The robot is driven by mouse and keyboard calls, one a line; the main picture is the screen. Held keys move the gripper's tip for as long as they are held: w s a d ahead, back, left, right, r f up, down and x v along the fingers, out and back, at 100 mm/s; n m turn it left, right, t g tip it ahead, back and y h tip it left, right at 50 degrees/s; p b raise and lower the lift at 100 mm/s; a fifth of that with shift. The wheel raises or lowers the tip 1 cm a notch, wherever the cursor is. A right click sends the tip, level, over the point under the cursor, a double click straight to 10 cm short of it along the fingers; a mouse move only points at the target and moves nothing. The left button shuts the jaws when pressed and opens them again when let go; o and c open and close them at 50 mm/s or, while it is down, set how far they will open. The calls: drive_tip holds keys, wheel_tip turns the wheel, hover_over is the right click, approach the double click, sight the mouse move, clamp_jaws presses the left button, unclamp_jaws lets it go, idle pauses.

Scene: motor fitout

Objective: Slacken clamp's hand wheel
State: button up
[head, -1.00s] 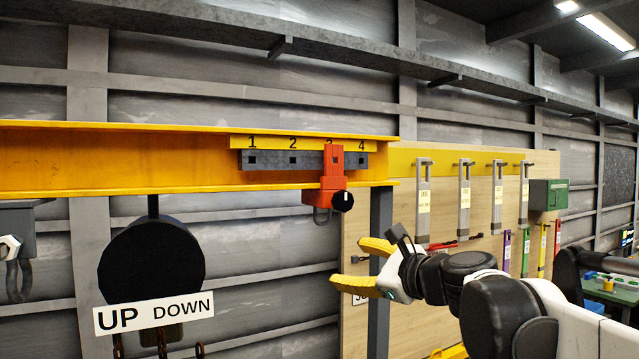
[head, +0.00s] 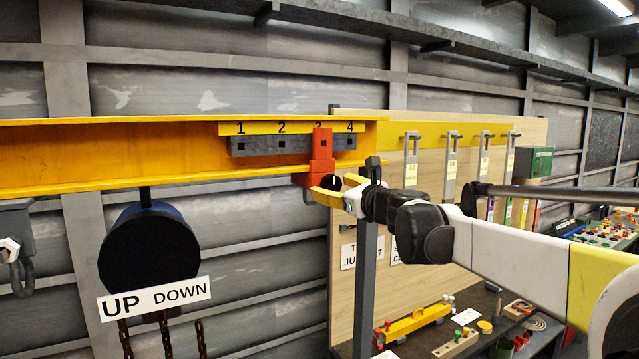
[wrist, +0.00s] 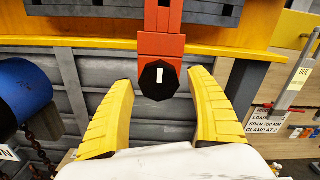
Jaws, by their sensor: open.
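The red clamp (head: 321,150) hangs on the yellow beam at the mark 3, with the numbered strip behind it. Its black hand wheel (wrist: 158,82) faces me in the wrist view, with a white upright mark on it. My gripper (head: 324,188) has yellow fingers and is at the clamp's lower part in the head view, partly hiding the wheel. In the wrist view my gripper (wrist: 163,80) is open, one finger on each side of the wheel. Gaps show between the wheel and both fingers.
The yellow beam (head: 80,160) runs across the left. A dark round hoist (head: 150,250) with an UP DOWN sign hangs below it. A grey post (head: 366,280) stands under the beam's end. A tool board and a cluttered bench (head: 470,335) are to the right.

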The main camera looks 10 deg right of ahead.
drive_tip(key=shift+w+a, duration=0.1)
drive_tip(key=shift+w, duration=0.15)
drive_tip(key=shift+s, duration=0.1)
drive_tip(key=c, duration=1.2)
drive_tip(key=shift+n, duration=0.3)
